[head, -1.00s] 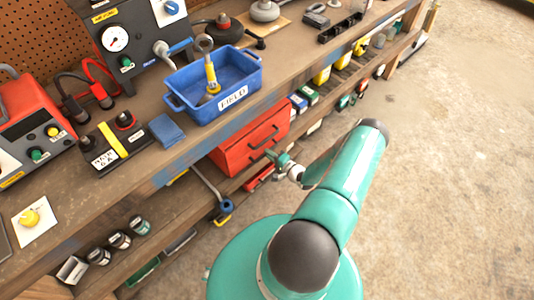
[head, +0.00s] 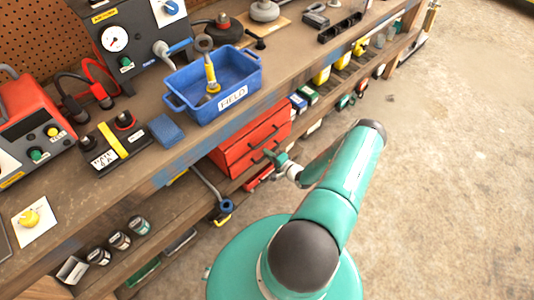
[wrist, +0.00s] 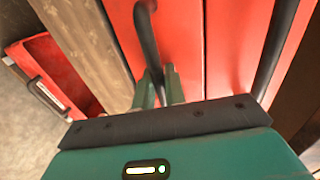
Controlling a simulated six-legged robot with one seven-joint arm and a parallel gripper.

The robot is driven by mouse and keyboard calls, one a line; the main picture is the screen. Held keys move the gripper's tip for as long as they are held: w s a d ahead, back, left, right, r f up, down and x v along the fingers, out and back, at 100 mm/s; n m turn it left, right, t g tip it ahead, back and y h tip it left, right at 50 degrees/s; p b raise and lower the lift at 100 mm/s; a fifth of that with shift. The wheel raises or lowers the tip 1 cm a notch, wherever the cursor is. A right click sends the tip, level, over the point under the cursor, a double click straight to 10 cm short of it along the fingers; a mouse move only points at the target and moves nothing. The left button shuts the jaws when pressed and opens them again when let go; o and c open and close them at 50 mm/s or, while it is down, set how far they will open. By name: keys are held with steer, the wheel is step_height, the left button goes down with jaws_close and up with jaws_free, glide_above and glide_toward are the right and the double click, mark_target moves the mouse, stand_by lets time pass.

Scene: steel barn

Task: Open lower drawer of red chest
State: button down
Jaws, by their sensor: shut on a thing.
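The red chest (head: 233,150) stands on the shelf under the bench top in the head view, with two drawer fronts and dark bar handles. In the wrist view, the lower drawer front (wrist: 180,30) is on the left and the upper drawer front (wrist: 232,50) on the right. My gripper (head: 279,158) is at the lower drawer's front. In the wrist view its fingers (wrist: 160,88) are shut on the lower handle (wrist: 147,40). The upper handle (wrist: 275,55) is free to the right. I cannot tell how far the lower drawer stands out.
A blue bin (head: 190,85) sits on the bench above the chest. Several small boxes and jars (head: 305,97) line the shelf to the right. A red item (head: 258,179) lies below the chest; the concrete floor (head: 450,170) at the right is clear.

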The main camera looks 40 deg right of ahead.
steer(key=s, duration=1.7)
steer(key=shift+s+d, duration=0.25)
steer(key=shift+s, duration=0.15)
steer(key=c, duration=1.8)
jaws_free()
steer(key=shift+s, duration=0.1)
steer(key=s+r, duration=0.2)
steer(key=s, duration=1.1)
steer(key=shift+s+d+r, duration=0.2)
steer(key=shift+r, duration=0.15)
